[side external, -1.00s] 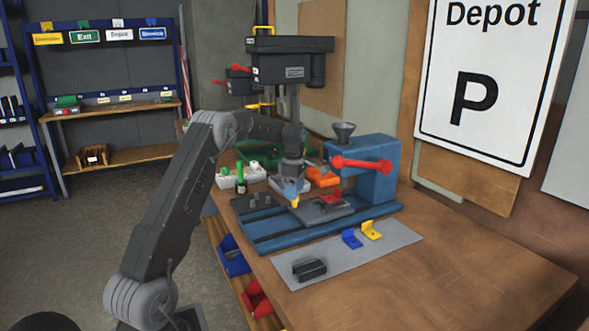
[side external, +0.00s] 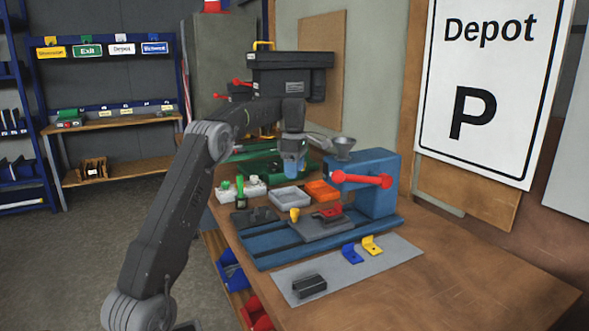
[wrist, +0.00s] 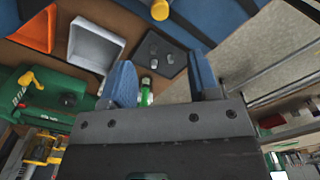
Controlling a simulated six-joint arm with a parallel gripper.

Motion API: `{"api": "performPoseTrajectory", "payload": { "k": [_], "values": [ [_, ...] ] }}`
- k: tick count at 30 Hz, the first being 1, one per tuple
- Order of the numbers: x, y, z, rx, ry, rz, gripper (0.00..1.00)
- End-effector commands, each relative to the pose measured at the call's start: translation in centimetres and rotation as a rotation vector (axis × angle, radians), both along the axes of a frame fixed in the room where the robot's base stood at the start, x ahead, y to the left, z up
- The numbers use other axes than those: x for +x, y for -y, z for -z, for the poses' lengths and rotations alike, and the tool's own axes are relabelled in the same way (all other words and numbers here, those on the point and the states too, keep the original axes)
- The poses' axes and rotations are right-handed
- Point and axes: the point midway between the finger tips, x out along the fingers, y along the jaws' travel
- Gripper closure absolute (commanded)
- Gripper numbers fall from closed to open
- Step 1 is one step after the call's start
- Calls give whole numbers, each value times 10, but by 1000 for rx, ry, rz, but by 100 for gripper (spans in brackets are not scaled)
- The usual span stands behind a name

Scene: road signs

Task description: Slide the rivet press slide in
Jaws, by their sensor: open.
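The rivet press has a blue body (side external: 372,190) with a red lever (side external: 362,179) on its left side and a funnel (side external: 342,148) on top. Its slide (side external: 325,231) is a dark grey plate on the blue rail base (side external: 275,250), with a red fixture (side external: 328,210) on it and a yellow knob (side external: 294,214) at its left end. The slide's fixture lies left of the press body. My gripper (side external: 293,168) is open and empty, above and behind the knob. In the wrist view, the blue fingers (wrist: 164,75) are apart, and the knob (wrist: 160,10) shows at the top edge.
A grey tray (side external: 290,197) and an orange bin (side external: 321,190) stand behind the rail. A dark peg plate (side external: 254,217) lies left. On the grey mat (side external: 335,280) are a black block (side external: 309,286) and blue and yellow brackets (side external: 372,245). The table's right side is clear.

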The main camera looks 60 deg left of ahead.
Motion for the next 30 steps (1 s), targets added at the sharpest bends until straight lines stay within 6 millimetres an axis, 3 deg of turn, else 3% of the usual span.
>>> {"api": "performPoseTrajectory", "payload": {
  "k": [7, 17, 24, 30],
  "values": [
    [-17, -2, 2, -19, 66, -139, 69],
    [-81, 8, 18, -92, 285, -691, 100],
    [-108, 15, 28, -115, 356, -915, 100],
    [-105, 15, 43, -121, 359, -935, 100]
  ]
}}
